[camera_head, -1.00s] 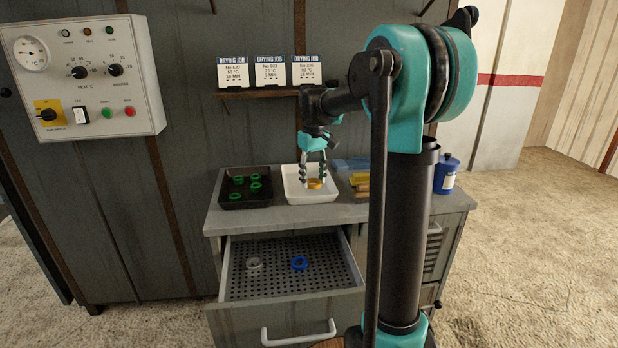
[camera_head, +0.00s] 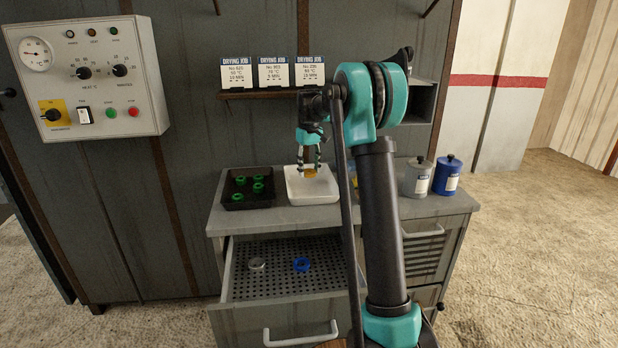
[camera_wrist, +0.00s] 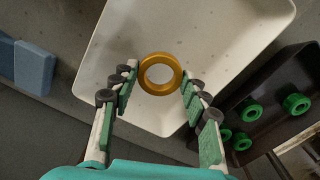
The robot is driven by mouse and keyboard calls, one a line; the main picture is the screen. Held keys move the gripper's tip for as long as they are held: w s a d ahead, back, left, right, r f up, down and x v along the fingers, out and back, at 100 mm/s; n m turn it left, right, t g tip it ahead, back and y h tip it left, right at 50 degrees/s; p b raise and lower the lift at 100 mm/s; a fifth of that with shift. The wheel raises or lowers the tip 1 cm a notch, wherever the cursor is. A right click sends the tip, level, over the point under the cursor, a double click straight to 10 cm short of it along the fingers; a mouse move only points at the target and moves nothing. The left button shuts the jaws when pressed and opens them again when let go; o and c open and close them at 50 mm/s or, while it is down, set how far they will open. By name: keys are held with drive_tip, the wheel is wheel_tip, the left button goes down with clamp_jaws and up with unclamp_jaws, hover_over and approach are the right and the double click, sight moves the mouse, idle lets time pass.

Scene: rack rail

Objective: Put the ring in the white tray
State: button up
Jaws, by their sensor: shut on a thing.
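The white tray (camera_head: 312,195) stands on the cabinet top; it also fills the middle of the wrist view (camera_wrist: 215,35). A yellow-gold ring (camera_wrist: 161,91) is between my gripper's fingertips (camera_wrist: 160,82), one finger on each side, with the tray floor behind it. In the head view the ring (camera_head: 309,173) shows small at the fingertips, in front of the tray's back part. My gripper is shut on it. The ring seems a little above the tray floor, but the exact height cannot be told.
A black tray (camera_head: 247,201) with several green rings stands left of the white tray. The open drawer (camera_head: 290,285) below holds a grey ring (camera_head: 257,264) and a blue ring (camera_head: 301,265). Grey (camera_head: 417,180) and blue (camera_head: 447,178) canisters stand right. Blue blocks (camera_wrist: 35,68) show in the wrist view.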

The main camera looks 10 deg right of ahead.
sight(309, 184)
wheel_tip(309, 184, down, 3)
drive_tip(key=shift+f, duration=0.1)
drive_tip(key=shift+w+f, duration=0.2)
drive_tip(key=shift+f, duration=0.1)
drive_tip(key=shift+f, duration=0.1)
drive_tip(key=o, duration=1.1)
drive_tip(key=shift+o, duration=0.2)
wheel_tip(309, 184, up, 12)
drive_tip(key=s+d+f, duration=0.1)
drive_tip(key=s+f, duration=0.1)
drive_tip(key=s, duration=0.4)
drive_tip(key=s+f+m+t, duration=0.1)
drive_tip(key=s+f, duration=0.2)
drive_tip(key=s, duration=0.3)
drive_tip(key=s+d+f+m+t, duration=0.1)
drive_tip(key=s+f, duration=0.2)
drive_tip(key=s, duration=0.3)
drive_tip(key=shift+d+f, duration=0.15)
drive_tip(key=shift+d, duration=0.15)
drive_tip(key=s+f, duration=0.4)
drive_tip(key=s, duration=0.4)
drive_tip(key=s+d+f+m+t, duration=0.1)
drive_tip(key=s+f, duration=0.4)
drive_tip(key=s, duration=0.3)
drive_tip(key=s+f+m+t, duration=0.1)
drive_tip(key=s+f, duration=0.4)
drive_tip(key=s, duration=0.3)
drive_tip(key=shift+d+f, duration=0.25)
